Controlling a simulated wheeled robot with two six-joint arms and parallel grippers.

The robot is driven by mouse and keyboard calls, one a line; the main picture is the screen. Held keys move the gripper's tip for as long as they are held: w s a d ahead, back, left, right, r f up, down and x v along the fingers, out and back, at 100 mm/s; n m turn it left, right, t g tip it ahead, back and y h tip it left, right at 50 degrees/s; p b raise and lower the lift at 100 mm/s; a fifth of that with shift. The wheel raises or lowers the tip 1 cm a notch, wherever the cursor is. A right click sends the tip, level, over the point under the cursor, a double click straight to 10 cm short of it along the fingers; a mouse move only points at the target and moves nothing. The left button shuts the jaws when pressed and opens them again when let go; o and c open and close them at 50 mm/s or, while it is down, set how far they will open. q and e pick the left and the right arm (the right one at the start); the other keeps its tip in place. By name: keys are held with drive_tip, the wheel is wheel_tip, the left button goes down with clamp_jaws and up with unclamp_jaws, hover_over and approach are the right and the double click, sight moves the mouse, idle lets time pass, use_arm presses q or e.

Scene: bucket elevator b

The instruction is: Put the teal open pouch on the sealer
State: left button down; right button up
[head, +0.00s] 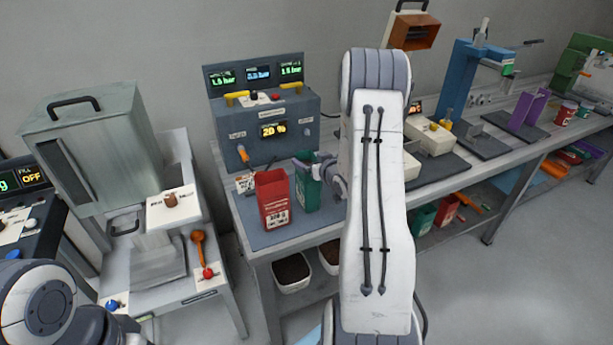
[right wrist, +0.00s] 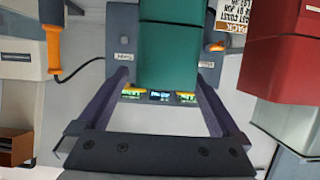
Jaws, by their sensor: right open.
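The teal open pouch (head: 307,191) stands upright on the grey mat in front of the console, right beside a red pouch (head: 273,198). In the right wrist view, the teal pouch (right wrist: 172,55) lies between the two spread fingers of my right gripper (right wrist: 165,80), with a gap visible on each side. In the head view my right gripper (head: 318,161) is at the pouch's upper part, partly hidden by my arm. A low cream machine (head: 430,135), possibly the sealer, sits farther right on the bench, partly behind my arm. My left gripper is out of view.
The red pouch (right wrist: 285,60) is close beside my right gripper. The console (head: 265,128) with lit displays stands behind the pouches. A blue press (head: 468,90) and a purple stand (head: 528,110) are farther right. Bins (head: 291,272) sit on the lower shelf.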

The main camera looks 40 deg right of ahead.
sight(304, 157)
drive_tip(key=p+x, duration=0.1)
drive_tip(key=x, duration=0.2)
drive_tip(key=shift+w+a+f+p, duration=0.1)
drive_tip(key=shift+w+f+p, duration=0.15)
drive_tip(key=shift+p, duration=0.05)
drive_tip(key=shift+w+f, duration=0.3)
drive_tip(key=shift+w, duration=0.2)
drive_tip(key=c, duration=1)
drive_tip(key=shift+r, duration=0.1)
drive_tip(key=shift+r, duration=0.1)
